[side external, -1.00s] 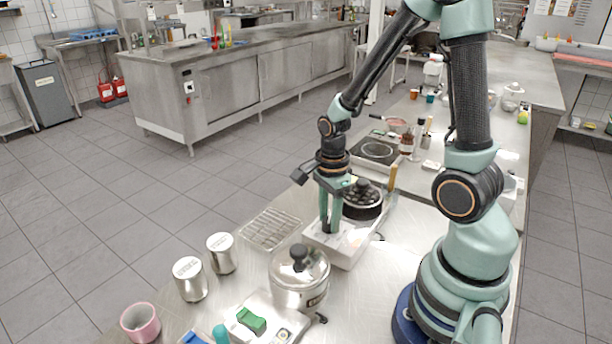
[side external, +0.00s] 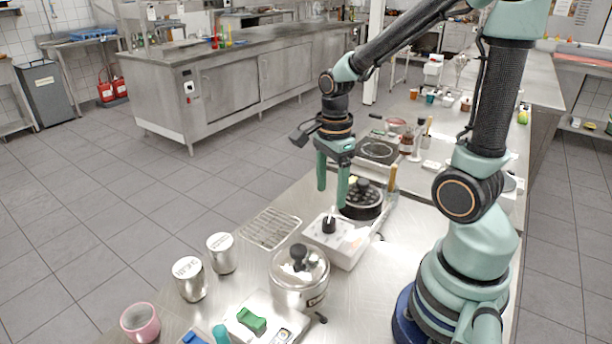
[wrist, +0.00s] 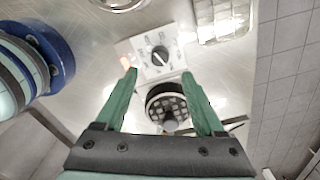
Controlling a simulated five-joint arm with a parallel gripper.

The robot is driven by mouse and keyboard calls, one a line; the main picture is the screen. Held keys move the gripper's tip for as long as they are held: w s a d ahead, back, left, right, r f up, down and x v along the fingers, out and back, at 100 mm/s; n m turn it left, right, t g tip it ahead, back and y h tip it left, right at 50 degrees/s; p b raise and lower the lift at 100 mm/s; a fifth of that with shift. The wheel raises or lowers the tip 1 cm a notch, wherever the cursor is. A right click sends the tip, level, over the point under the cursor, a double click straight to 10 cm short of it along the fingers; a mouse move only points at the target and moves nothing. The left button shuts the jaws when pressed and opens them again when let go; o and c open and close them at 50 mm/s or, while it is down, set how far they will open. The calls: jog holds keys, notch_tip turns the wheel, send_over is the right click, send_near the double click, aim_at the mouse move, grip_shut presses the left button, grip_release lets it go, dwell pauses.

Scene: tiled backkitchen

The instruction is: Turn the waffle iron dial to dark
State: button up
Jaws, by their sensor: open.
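The waffle iron has a white box-shaped base (side external: 345,252) and a round black waffle plate (side external: 361,207). Its black dial (side external: 329,225) stands on the base, and in the wrist view the dial (wrist: 160,54) sits on a white panel (wrist: 148,72) with small markings around it. The marking words are too small to read, so I cannot tell which setting the dial's light pointer line faces. My gripper (side external: 331,193) is open and empty above the dial, apart from it. In the wrist view the green fingertips (wrist: 159,74) are spread to either side, and the dial shows unobstructed beyond them.
A silver lidded pot (side external: 299,276) stands close in front of the waffle iron. A wire rack (side external: 270,229) lies left of it, with two metal canisters (side external: 221,253) nearby. A hot plate (side external: 377,151) is behind.

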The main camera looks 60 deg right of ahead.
jog(key=shift+r, duration=2.25)
jog(key=a+r+n+t, duration=0.2)
jog(key=a+r+n, duration=0.1)
jog(key=n, duration=0.8)
jog(key=a+r+n+t, duration=0.3)
jog(key=a+r+n, duration=0.1)
jog(key=n, duration=0.7)
jog(key=shift+a+n+t, duration=0.25)
jog(key=shift+n+t, duration=0.05)
